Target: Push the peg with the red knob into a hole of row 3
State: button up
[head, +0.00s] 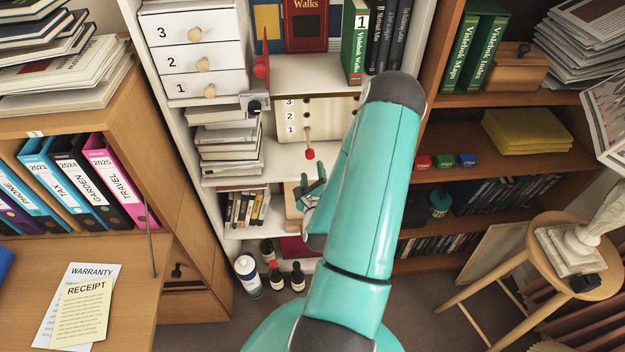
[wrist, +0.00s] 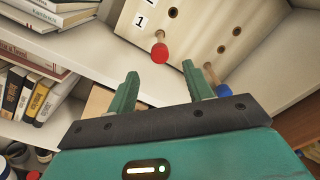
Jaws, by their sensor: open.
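The peg with the red knob (head: 310,154) sticks out of the pale pegboard (head: 335,107), level with the label 1, at its left side. Labels 1, 2 and 3 run upward along the board's left edge. In the wrist view the red knob (wrist: 160,53) is just beyond my fingertips, with the board (wrist: 200,25) behind it. My gripper (head: 314,182) is open and empty, below and in front of the knob. Its two fingers show in the wrist view (wrist: 162,78). My arm hides the board's right part in the head view.
A peg with a blue knob (wrist: 223,91) shows beyond my right finger. Stacked books (head: 228,145) stand left of the board. A red thing (head: 261,72) projects from the shelf edge above. Bottles (head: 276,275) stand on the floor below.

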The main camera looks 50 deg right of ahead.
aim_at(310, 157)
jog(key=shift+x, duration=4.45)
jog(key=c, duration=1.1)
jog(key=shift+o, duration=0.2)
jog(key=shift+a, duration=0.15)
jog(key=shift+v, duration=3.15)
jog(key=shift+r, duration=0.15)
